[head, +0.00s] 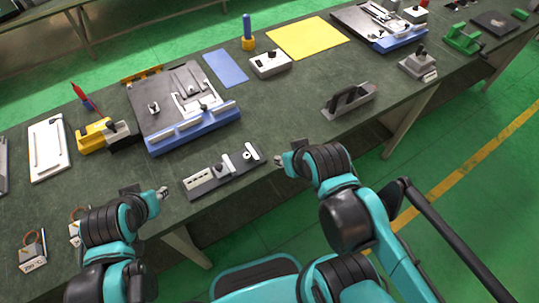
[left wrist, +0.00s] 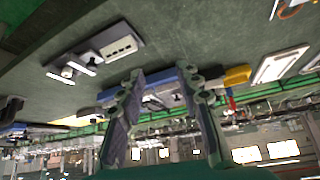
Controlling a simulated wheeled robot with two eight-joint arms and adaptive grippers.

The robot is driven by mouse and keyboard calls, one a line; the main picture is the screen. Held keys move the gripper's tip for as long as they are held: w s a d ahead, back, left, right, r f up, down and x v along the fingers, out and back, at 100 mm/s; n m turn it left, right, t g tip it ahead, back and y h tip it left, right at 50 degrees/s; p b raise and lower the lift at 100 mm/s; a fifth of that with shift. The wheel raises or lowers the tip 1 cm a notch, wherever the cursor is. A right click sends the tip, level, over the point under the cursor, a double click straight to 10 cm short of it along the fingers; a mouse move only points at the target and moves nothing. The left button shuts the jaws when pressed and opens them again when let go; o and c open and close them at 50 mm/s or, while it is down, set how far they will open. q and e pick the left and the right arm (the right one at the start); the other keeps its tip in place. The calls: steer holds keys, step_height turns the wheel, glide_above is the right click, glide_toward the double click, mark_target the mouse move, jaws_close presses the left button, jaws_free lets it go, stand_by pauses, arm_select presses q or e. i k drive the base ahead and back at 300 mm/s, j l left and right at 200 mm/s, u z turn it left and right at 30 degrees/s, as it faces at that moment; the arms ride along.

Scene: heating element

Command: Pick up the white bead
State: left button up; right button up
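A dark fixture plate (head: 222,174) lies near the front edge of the table and carries a white slotted block, a pale upright piece and a small white round piece (head: 248,155) at its right end. This round piece may be the white bead; it is too small to be sure. The plate also shows at upper left in the left wrist view (left wrist: 92,52). My left gripper (head: 163,192) is left of the plate, apart from it; its fingers are spread and empty in the left wrist view (left wrist: 162,98). My right gripper (head: 281,159) is just right of the plate; its fingertips are unclear.
Behind the plate stands a large blue-based fixture (head: 190,134). A yellow and black block (head: 97,135) and a white tray (head: 48,150) are at left. A grey holder (head: 349,101) stands at right. Small devices (head: 33,252) sit at the front left. Bare tabletop surrounds the plate.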

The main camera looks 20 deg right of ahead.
mark_target(247, 156)
steer(key=j+z, duration=0.2)
steer(key=z, duration=0.25)
steer(key=k+j+z, duration=0.1)
steer(key=z, duration=0.3)
steer(key=k+j+z, duration=0.1)
steer(key=j+z, duration=0.15)
steer(key=z, duration=0.2)
